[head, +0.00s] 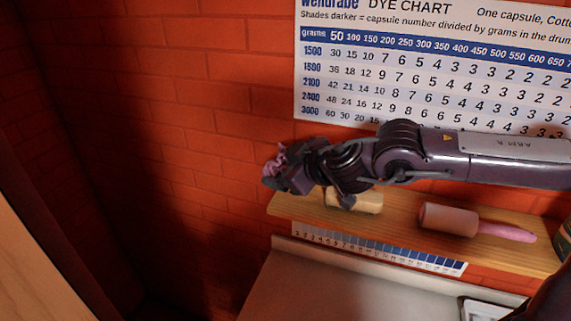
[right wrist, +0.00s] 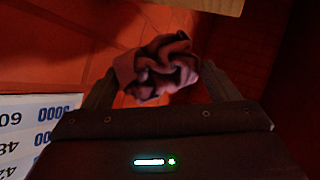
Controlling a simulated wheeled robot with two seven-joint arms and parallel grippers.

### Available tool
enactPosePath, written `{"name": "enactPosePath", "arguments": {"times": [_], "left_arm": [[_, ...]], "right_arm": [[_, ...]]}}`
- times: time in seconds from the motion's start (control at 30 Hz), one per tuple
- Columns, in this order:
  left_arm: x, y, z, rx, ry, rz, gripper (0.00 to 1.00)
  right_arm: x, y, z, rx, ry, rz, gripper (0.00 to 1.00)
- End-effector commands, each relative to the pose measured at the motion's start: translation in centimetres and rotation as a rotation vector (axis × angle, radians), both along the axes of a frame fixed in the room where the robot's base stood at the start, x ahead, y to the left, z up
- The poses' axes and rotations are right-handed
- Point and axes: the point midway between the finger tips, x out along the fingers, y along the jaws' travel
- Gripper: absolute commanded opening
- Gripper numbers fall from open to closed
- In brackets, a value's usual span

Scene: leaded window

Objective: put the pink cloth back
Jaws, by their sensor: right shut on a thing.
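The pink cloth (right wrist: 157,70) is a crumpled bundle between the two fingers of my right gripper (right wrist: 155,88) in the right wrist view. In the head view the cloth (head: 274,160) shows as a small pink bit at the tip of my right gripper (head: 270,174). The gripper is shut on it and holds it in front of the brick wall, just above and beyond the left end of the wooden shelf (head: 400,222). Most of the cloth is hidden by the gripper in the head view. My left gripper is not in view.
A roller with a pink handle (head: 450,220) and a pale wooden cylinder (head: 355,201) lie on the shelf. A dye chart (head: 430,65) hangs above. Below is a grey surface (head: 340,290). The wall to the left is bare.

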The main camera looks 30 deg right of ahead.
Motion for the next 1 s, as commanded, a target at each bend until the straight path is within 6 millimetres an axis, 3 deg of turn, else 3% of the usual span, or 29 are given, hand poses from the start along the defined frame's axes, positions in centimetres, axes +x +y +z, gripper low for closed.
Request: {"name": "enactPosePath", "arguments": {"times": [0.33, 0.37, 0.5, 0.73, 0.9, 1.0], "left_arm": [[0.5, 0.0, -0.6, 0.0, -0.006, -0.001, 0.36], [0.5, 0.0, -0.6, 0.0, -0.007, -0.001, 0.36], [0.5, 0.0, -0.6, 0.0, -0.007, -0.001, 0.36], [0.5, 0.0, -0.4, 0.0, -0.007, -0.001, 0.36], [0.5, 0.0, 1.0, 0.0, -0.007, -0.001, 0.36], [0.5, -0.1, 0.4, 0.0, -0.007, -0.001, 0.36]], "right_arm": [[0.0, 0.0, -0.7, 0.0, 0.0, 0.0, 0.63], [0.0, 0.0, -0.7, 0.0, 0.0, 0.0, 0.85], [0.0, 0.0, -0.7, 0.0, 0.0, 0.0, 1.0], [0.0, 0.0, -0.5, 0.0, 0.0, 0.0, 1.0], [0.0, 0.0, 1.2, 0.001, -0.002, -0.001, 1.0], [-0.9, -0.4, 1.2, 0.008, -0.005, -0.007, 1.0]]}}
